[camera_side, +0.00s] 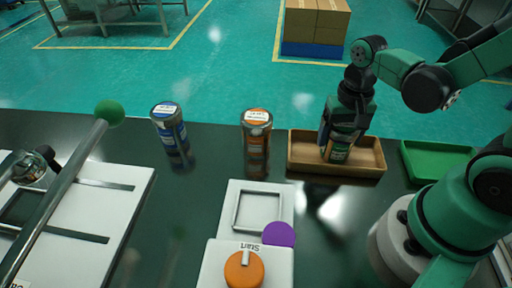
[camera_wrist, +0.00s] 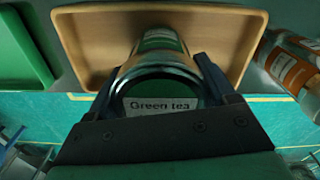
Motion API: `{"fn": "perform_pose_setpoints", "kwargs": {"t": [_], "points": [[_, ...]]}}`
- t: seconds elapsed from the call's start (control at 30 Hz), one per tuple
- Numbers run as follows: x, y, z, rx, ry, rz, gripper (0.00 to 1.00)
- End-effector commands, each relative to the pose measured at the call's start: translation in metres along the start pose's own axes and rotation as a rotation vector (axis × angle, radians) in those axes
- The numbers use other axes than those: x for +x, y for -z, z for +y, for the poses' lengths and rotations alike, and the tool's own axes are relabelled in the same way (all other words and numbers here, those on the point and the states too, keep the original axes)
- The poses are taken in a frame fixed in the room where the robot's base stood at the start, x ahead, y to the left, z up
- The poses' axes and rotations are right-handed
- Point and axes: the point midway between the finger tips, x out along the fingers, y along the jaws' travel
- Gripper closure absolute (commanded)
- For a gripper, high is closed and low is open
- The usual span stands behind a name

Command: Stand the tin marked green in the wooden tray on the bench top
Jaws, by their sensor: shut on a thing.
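The green tin (camera_side: 338,150), labelled "Green tea" in the wrist view (camera_wrist: 160,92), is upright or nearly so over the wooden tray (camera_side: 362,168). My gripper (camera_side: 345,128) is shut around the tin from above, with one finger on each side of it. The tin's lower end appears inside the tray (camera_wrist: 90,75); I cannot tell whether it touches the tray floor. The gripper hides much of the tin's upper part in the side view.
An orange-marked tin (camera_side: 257,135) stands just left of the tray, and a blue-marked tin (camera_side: 168,128) farther left. A green tray (camera_side: 432,160) lies to the right. A white panel with an orange knob (camera_side: 244,270) and the sieve machine (camera_side: 110,200) are nearer.

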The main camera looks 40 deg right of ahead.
Motion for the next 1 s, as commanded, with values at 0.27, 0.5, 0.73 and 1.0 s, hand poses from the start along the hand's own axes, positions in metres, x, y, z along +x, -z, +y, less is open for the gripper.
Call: {"fn": "perform_pose_setpoints", "kwargs": {"t": [0.27, 0.5, 0.73, 1.0], "points": [[0.000, 0.000, 0.000, 0.000, 0.000, 0.000, 0.00], [-0.006, 0.000, 0.000, 0.000, 0.000, 0.000, 0.00], [-0.030, 0.000, 0.000, 0.000, 0.000, 0.000, 0.00], [-0.068, 0.000, 0.000, 0.000, 0.000, 0.000, 0.00]]}}
